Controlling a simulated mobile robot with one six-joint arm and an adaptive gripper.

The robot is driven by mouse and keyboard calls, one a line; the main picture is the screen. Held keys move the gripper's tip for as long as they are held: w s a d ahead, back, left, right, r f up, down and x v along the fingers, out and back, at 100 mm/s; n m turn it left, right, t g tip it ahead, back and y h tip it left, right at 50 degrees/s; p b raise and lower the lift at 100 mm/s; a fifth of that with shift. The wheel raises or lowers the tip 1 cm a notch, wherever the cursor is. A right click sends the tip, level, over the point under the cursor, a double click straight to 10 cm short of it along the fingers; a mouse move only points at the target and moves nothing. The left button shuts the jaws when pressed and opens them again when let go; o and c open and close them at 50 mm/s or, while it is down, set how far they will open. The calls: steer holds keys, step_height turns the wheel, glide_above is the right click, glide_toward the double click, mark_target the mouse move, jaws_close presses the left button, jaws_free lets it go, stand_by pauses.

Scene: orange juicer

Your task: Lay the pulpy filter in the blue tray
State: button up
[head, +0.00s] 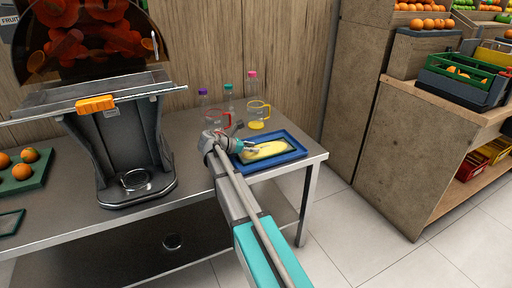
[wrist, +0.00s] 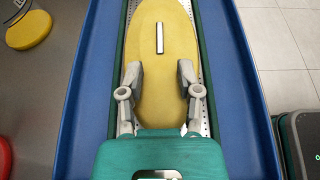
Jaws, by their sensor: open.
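The pulpy filter (wrist: 160,110) lies in the blue tray (wrist: 75,120). It appears as a yellow oval of pulp over a perforated metal strip with dark green edges, and a small pale bar shows on the pulp. In the head view the yellow pulp (head: 268,150) shows inside the blue tray (head: 292,157) at the counter's right end. My gripper (wrist: 159,80) is open, its two grey fingers apart over the pulp and not closed on anything. In the head view my gripper (head: 252,150) is at the tray's left side, partly covering it.
A red-handled jug (head: 227,120) and a yellow-handled jug (head: 257,124) stand behind the tray, with capped bottles behind them. The juicer (head: 125,150) stands left, beside a green tray of oranges (head: 22,182). The counter's right edge is close to the tray.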

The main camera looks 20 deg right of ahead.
steer(key=p+v, duration=0.2)
steer(key=v, duration=0.6)
steer(key=shift+a+r+p, duration=0.1)
steer(key=shift+r+p, duration=0.05)
steer(key=shift+p, duration=0.25)
steer(key=shift+a, duration=0.2)
steer(key=shift+s, duration=0.1)
